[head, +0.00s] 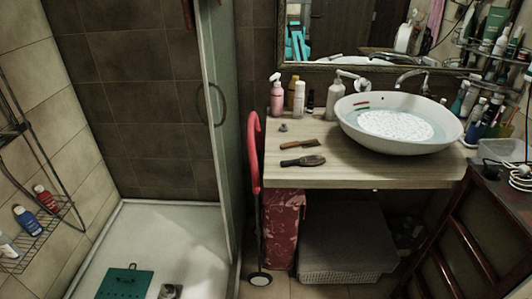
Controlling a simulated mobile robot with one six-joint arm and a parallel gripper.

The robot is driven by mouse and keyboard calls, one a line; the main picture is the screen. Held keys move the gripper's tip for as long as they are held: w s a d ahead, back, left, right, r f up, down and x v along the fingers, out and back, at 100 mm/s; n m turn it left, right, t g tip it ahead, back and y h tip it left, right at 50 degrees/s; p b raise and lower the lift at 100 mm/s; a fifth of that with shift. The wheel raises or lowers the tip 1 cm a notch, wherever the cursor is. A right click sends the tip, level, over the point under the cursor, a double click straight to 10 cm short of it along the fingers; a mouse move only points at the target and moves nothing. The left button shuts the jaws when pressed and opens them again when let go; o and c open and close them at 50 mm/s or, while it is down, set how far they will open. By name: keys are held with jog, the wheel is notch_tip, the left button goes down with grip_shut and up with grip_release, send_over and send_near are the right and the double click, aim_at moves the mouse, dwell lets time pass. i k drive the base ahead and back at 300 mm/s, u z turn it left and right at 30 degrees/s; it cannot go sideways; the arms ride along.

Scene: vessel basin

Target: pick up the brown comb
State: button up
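The brown comb (301,144) lies flat on the light wooden counter (365,178), left of the white basin. A dark brush (303,161) lies just in front of it, close but apart. A small grey object (283,128) sits behind the comb's left end. My gripper is not in view, so its distance from the comb cannot be told.
The wide white basin (350,124) fills the counter's right half. Bottles, including a pink pump bottle (277,98) and a white pump bottle (335,102), stand along the back. A red-handled cart (255,155) stands at the counter's left end.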

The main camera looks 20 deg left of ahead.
aim_at(285, 145)
jog(key=u, duration=0.6)
jog(key=k, duration=0.95)
jog(key=z, duration=0.05)
jog(key=i, duration=0.85)
